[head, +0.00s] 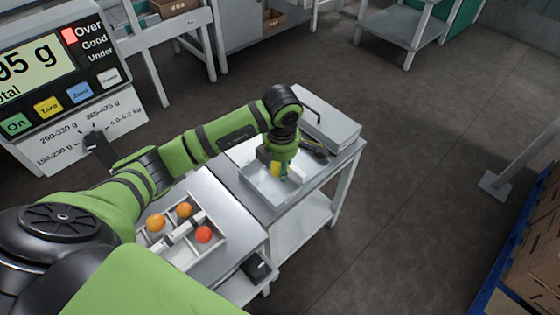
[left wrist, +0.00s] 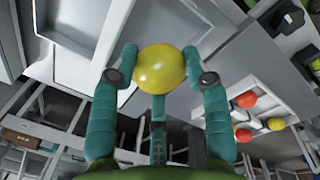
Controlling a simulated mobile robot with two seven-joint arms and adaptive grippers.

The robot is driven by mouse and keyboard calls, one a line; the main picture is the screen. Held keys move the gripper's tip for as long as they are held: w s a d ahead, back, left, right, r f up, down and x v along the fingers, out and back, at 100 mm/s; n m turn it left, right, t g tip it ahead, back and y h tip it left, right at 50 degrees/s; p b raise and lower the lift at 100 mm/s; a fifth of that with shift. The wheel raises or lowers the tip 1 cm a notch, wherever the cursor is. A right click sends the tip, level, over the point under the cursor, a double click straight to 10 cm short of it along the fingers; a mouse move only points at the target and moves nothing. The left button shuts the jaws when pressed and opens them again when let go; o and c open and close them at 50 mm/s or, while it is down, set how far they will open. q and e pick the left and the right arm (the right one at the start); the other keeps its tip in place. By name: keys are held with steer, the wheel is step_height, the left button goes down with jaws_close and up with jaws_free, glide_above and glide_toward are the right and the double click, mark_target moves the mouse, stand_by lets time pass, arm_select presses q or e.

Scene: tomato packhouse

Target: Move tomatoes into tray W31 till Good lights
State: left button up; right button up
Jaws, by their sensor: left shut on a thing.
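My left gripper (head: 278,174) is shut on a yellow tomato, which shows clearly between the teal fingers in the left wrist view (left wrist: 162,67). The gripper points down over a pale shallow tray (head: 252,180) on the white table; I cannot tell how high above it. A divided white tray (head: 222,229) nearer me holds an orange tomato (head: 157,222), another orange one (head: 184,209) and a red one (head: 204,234). No W31 label is readable. My right gripper is not in view.
A grey box-like unit (head: 325,125) with a dark handle stands on the table behind the pale tray. Cardboard boxes (head: 535,255) stand at right. The floor between is clear.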

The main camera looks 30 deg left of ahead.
arm_select(q)
steer(key=shift+f+b, duration=2.9)
steer(key=shift+f, duration=1.05)
steer(key=shift+f, duration=0.2)
steer(key=o, duration=0.9)
steer(key=c, duration=0.3)
steer(key=shift+c, duration=0.2)
